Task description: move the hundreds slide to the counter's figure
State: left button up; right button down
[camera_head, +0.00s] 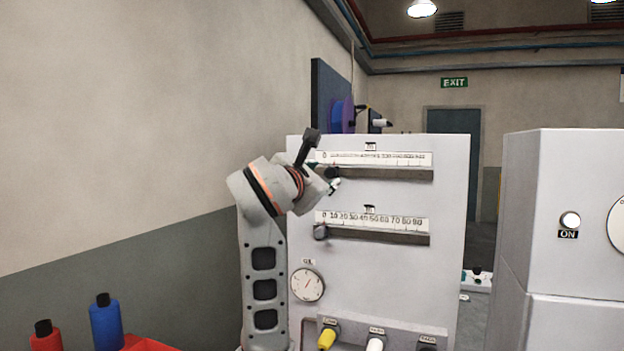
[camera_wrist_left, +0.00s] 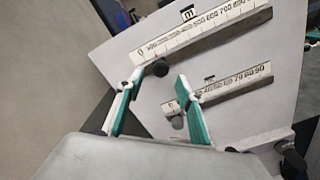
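The hundreds slide is the upper scale (camera_head: 385,159) on the pale panel, with a dark slot under it. Its round dark knob (camera_wrist_left: 160,68) shows in the left wrist view near the 0 end. In the head view my gripper largely covers that knob. My left gripper (camera_head: 333,180) is at the left end of the upper slot. In the wrist view its teal fingers (camera_wrist_left: 158,80) are apart, with the knob seen between and just beyond their tips. I cannot tell whether they touch it. My right gripper is in neither view. No counter figure is readable.
The lower slide (camera_head: 375,222) has its knob (camera_head: 320,231) at 0, just below my left gripper. A dial (camera_head: 307,285) and coloured plugs (camera_head: 327,338) sit lower on the panel. A grey cabinet (camera_head: 570,240) stands right. Red and blue bottles (camera_head: 105,325) stand bottom left.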

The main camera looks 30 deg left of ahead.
pick_arm(q)
jog(key=v, duration=0.6)
jog(key=shift+s, duration=0.4)
